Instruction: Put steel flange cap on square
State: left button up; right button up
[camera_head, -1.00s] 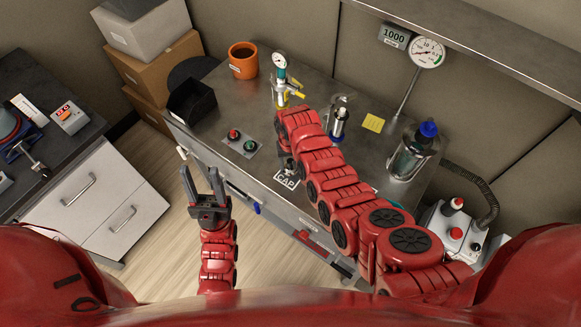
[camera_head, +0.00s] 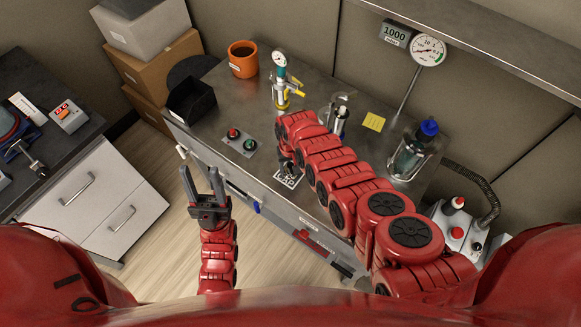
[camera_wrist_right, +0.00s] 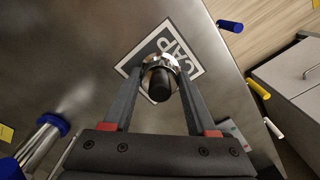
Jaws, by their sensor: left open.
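The steel flange cap (camera_wrist_right: 160,78), a shiny ring with a black knob, is over the white-bordered square marked CAP (camera_wrist_right: 188,62) in the right wrist view. The square (camera_head: 286,180) also shows near the bench's front edge in the head view. My right gripper (camera_wrist_right: 160,80) has one finger on each side of the cap, and both fingertips meet its rim. I cannot tell whether the cap rests on the square or is just above it. In the head view my right arm hides most of the cap. My left gripper (camera_head: 205,185) is open and empty, in front of the bench.
A button box (camera_head: 239,142), black bin (camera_head: 191,101) and orange pot (camera_head: 243,59) stand on the bench's left. A valve with gauge (camera_head: 282,88), steel cylinder (camera_head: 338,118) and blue-topped glass vessel (camera_head: 410,150) stand behind and beside my right arm.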

aim_at(290, 165)
jog(key=o, duration=0.4)
jog(key=shift+r+p, duration=1.25)
jog(key=shift+r, duration=0.55)
jog(key=shift+w+a+r, duration=0.1)
jog(key=shift+r, duration=0.15)
jog(key=shift+r+b, duration=0.35)
jog(key=shift+r, duration=0.45)
notch_tip(290, 165, up, 5)
jog(key=shift+r+b, duration=0.1)
jog(key=shift+b, duration=0.85)
jog(key=shift+r, duration=0.7)
